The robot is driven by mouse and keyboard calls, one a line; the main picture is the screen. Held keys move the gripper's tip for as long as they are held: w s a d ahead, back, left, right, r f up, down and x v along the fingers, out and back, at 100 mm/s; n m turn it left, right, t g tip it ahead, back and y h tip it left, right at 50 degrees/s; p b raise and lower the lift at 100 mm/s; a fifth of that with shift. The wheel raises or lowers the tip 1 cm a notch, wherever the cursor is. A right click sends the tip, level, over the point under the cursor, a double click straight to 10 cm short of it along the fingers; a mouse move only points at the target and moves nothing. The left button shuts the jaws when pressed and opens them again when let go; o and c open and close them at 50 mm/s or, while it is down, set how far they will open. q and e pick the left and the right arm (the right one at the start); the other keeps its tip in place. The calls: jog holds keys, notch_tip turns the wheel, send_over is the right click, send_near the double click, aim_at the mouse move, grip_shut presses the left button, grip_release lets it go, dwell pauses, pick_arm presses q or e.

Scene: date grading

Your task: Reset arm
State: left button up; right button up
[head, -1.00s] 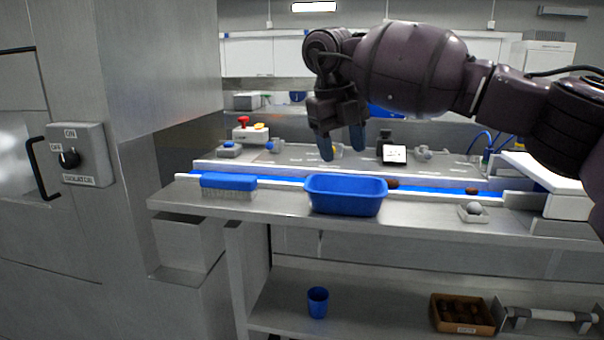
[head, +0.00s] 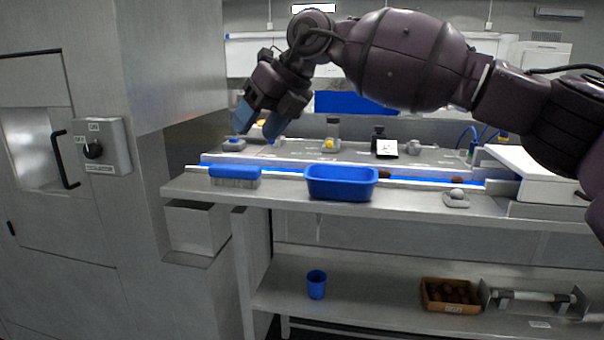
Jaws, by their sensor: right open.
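My right gripper (head: 257,119) hangs in the air over the back left of the workbench, its blue-tipped fingers apart and pointing down. Nothing shows between the fingers. It is above and behind the blue brush (head: 235,174), with a clear gap to the bench. My right arm comes in from the right and crosses above the bench at the back. It hides part of the back wall and cabinets. My left gripper is not in view.
A blue tub (head: 341,184) stands at the front of the bench (head: 420,195), beside the blue conveyor belt (head: 430,181). A blue cup (head: 316,285) and a crate of dates (head: 450,309) are on the lower shelf. A steel cabinet with an isolator switch (head: 93,150) fills the left.

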jog(key=s+a+r+m+g+y, duration=0.1)
jog(key=s+a+r+g+y, duration=0.2)
jog(key=s+a+y, duration=0.6)
jog(key=w+d+f+m+t+h, duration=0.1)
jog(key=w+d+f+m+t, duration=0.4)
jog(key=d+f+m+t, duration=0.7)
jog(key=w+d+f+m+t+h, duration=0.2)
jog(key=w+d+f+m+t, duration=0.4)
jog(key=m, duration=0.9)
jog(key=s+d+f+m+t+h, duration=0.1)
jog(key=s+d+f+m+h, duration=0.3)
jog(key=d+f, duration=0.45)
jog(key=s+d+f+m+h, duration=0.35)
jog(key=d+f+m, duration=0.2)
jog(key=f, duration=0.65)
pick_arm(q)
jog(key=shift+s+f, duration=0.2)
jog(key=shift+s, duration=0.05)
pick_arm(e)
jog(key=s+d+f+m+g+h, duration=0.2)
jog(key=s+d+f, duration=0.4)
jog(key=s+f, duration=0.5)
jog(key=s+d+f+m+g+h, duration=0.3)
jog(key=s+d+f+m, duration=0.1)
jog(key=s+f, duration=0.7)
jog(key=shift+s+d+f+g+h, duration=0.35)
jog(key=shift+s+d, duration=0.5)
jog(key=shift+s, duration=0.4)
